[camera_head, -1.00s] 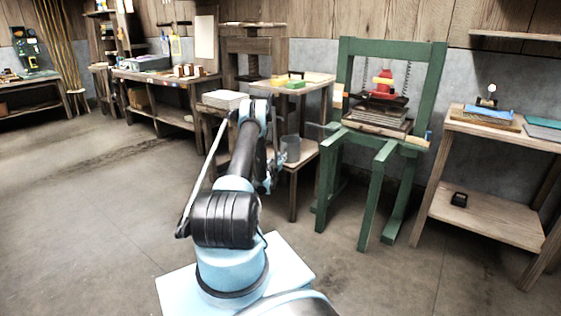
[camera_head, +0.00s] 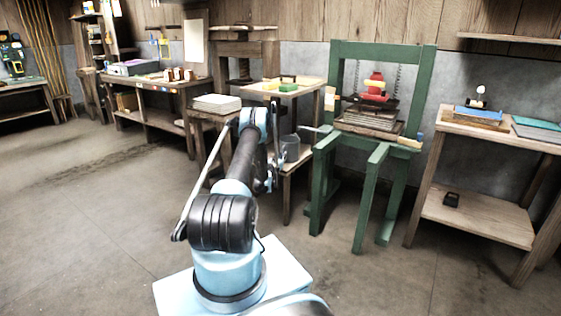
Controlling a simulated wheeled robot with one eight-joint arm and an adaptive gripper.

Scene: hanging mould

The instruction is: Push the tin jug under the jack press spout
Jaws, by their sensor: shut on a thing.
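The grey tin jug (camera_head: 290,148) is upright at the lower shelf of the wooden stand, close to the left side of the green jack press (camera_head: 330,165). The spout (camera_head: 315,129) juts left from the press bed, above and to the right of the jug. My gripper (camera_head: 273,172) is at the jug's left side, small and partly hidden by my arm; it is shut on the jug. The finger contact and the jug's base are too small to make out.
The stand's top (camera_head: 301,87) holds a green block and a yellow one. A red jack (camera_head: 375,87) sits inside the press frame. A wooden table (camera_head: 480,190) stands at the right. The floor (camera_head: 90,220) at the left is clear.

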